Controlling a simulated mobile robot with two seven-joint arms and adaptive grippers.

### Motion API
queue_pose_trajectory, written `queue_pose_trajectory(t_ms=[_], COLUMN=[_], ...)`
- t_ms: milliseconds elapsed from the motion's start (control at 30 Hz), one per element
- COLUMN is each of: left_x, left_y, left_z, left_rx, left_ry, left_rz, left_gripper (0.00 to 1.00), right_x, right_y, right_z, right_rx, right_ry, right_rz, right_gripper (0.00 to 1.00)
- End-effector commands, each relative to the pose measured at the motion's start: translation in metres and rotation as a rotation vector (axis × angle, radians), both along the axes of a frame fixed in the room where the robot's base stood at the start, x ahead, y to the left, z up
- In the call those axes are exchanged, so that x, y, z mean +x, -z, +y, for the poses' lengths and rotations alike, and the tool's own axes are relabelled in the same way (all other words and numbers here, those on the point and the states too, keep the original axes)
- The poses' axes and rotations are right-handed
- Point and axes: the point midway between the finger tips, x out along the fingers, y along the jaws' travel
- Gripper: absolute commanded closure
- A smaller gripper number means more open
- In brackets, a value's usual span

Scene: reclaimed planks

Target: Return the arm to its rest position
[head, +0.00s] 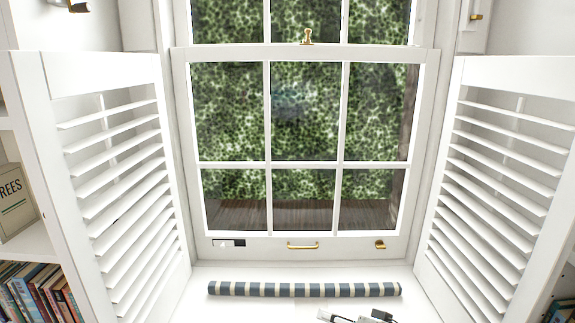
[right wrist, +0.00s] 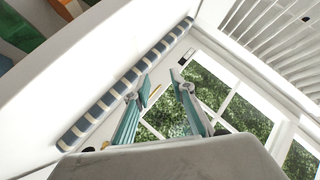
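My right gripper (head: 352,317) shows only in part at the bottom edge of the head view, just in front of the striped roll. In the right wrist view my right gripper (right wrist: 160,82) has its two teal fingers apart, with nothing between them. The blue-and-cream striped roll (head: 300,289) lies along the sill at the foot of the window. It also shows in the right wrist view (right wrist: 125,85), to the left of the fingers. My left gripper is in neither view.
A white sash window (head: 304,165) with brass fittings stands behind the sill. Louvred shutters stand open at left (head: 120,190) and right (head: 495,190). Books (head: 40,292) fill a shelf at lower left. The sill to the left of my gripper is clear.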

Motion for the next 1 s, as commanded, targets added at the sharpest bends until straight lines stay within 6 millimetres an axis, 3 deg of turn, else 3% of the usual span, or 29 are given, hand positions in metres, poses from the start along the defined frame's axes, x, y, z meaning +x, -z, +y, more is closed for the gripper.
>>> queue_pose_trajectory(t_ms=[33,100,200,333,500,833,1000], left_x=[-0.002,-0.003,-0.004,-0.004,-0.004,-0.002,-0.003], left_y=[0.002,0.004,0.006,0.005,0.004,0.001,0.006], left_z=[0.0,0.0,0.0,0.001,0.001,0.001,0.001], left_rx=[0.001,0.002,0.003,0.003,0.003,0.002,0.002], left_ry=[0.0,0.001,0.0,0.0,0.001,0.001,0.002], left_rz=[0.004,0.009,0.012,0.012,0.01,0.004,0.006], left_gripper=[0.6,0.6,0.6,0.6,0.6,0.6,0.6], right_x=[-0.024,-0.053,-0.096,-0.15,-0.201,-0.274,-0.259], right_y=[0.02,0.043,0.066,0.081,0.077,0.052,0.085], right_z=[-0.01,-0.031,-0.068,-0.124,-0.18,-0.255,-0.228], right_rx=[-0.115,-0.303,-0.57,-0.892,-1.177,-1.522,-1.43], right_ry=[-0.013,-0.034,-0.062,-0.098,-0.135,-0.194,-0.195], right_rz=[-0.017,-0.043,-0.06,-0.041,0.013,0.145,0.072], right_gripper=[0.76,0.76,0.76,0.76,0.76,0.76,0.76])
